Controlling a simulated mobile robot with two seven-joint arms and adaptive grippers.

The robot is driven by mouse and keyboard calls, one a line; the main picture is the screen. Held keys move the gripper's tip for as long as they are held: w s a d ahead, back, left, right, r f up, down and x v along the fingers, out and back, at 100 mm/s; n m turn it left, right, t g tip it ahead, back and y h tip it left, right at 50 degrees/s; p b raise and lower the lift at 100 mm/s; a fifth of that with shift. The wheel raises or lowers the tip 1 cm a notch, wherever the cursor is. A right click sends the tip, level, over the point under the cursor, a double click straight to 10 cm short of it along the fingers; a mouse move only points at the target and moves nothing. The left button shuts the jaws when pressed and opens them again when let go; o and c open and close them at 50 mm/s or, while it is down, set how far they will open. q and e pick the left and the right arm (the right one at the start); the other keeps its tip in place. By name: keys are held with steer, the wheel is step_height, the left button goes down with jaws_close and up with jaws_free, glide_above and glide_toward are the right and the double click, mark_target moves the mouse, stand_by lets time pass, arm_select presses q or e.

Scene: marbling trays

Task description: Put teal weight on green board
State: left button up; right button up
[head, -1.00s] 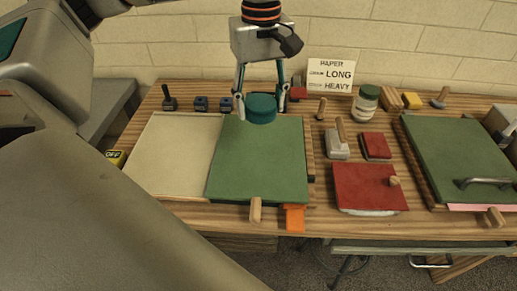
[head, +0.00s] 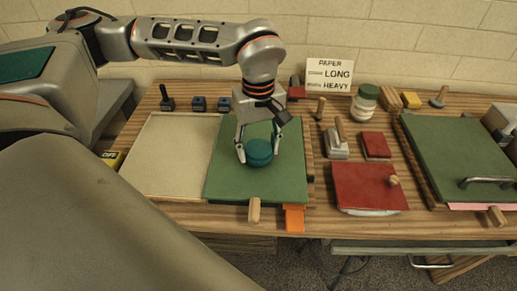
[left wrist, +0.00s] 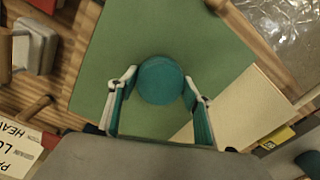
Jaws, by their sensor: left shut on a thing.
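The teal weight (head: 259,153) is a round, dark teal disc over the middle of the left green board (head: 230,184) in the head view. It also shows in the left wrist view (left wrist: 160,80), with the green board (left wrist: 120,50) under it. My left gripper (head: 259,146) reaches down from above and is shut on the weight, one finger on each side. I cannot tell whether the weight touches the board or hangs just above it. My right gripper is not in view.
A cream tray (head: 165,150) lies left of the board. A red board (head: 365,188), a second green board (head: 455,150) with a metal handle, and a jar (head: 364,103) stand to the right. A wooden peg (head: 254,212) and orange piece (head: 294,218) are at the board's front edge.

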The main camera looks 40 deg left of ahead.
mark_target(258, 148)
arm_select(q)
steer(key=shift+f, duration=0.3)
steer(key=shift+f, duration=0.1)
steer(key=o, duration=1.9)
steer(key=shift+f, duration=0.1)
step_height(258, 148, up, 12)
steer(key=shift+r+p, duration=0.15)
steer(key=shift+p, duration=0.2)
